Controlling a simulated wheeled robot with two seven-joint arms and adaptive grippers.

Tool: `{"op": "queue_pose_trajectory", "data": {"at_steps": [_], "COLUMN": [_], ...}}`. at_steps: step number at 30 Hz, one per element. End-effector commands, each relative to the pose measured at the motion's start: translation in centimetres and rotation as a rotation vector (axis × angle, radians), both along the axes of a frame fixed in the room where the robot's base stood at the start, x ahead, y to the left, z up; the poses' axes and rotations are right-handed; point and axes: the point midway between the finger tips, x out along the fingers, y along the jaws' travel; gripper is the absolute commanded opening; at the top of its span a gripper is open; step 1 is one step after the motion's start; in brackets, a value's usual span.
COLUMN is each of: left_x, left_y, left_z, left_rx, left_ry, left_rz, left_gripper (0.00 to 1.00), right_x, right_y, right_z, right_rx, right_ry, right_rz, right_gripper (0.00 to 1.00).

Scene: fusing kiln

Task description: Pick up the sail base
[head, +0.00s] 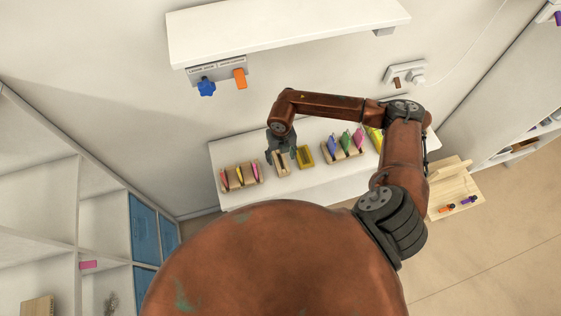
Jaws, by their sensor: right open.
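A small wooden base (283,166) on the white table (225,153) looks like the sail base. It sits near the middle of the table, partly hidden by my right gripper. My right gripper (281,152) is open and points down at this base, over its far end. I cannot tell whether the fingers touch it. My left gripper is not in view.
A wooden holder (243,184) with coloured sail-shaped pieces stands left of the base. A yellow block (304,156) and another holder (343,153) with coloured pieces stand to its right. A white shelf (290,28) hangs above. A wooden stool (452,190) stands at right.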

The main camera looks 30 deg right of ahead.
Motion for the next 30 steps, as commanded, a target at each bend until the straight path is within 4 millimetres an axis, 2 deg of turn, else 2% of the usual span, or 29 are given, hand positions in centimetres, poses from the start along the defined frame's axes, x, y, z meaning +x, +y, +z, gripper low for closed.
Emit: {"op": "queue_pose_trajectory", "data": {"at_steps": [3, 6, 10, 17, 23, 30], "left_x": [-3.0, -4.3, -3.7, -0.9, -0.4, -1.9], "left_y": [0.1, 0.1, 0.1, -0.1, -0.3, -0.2], "left_z": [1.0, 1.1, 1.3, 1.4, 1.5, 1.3], "left_rx": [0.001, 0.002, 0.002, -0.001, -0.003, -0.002], "left_ry": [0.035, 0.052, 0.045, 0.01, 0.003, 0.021], "left_rz": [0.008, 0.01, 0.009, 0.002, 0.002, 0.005], "left_gripper": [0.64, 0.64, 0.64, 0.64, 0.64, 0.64], "right_x": [-0.1, -0.1, 0.0, 0.0, 0.1, 0.1], "right_y": [0.0, 0.1, 0.1, 0.1, 0.2, 0.2], "right_z": [-1.6, -3.1, -4.0, -4.2, -4.1, -4.1], "right_rx": [0.002, 0.003, 0.002, 0.002, 0.002, 0.002], "right_ry": [0.004, 0.002, 0.001, 0.001, 0.001, 0.001], "right_rz": [0.0, 0.0, 0.003, 0.004, 0.005, 0.005], "right_gripper": [0.55, 0.55, 0.55, 0.54, 0.41, 0.24]}}
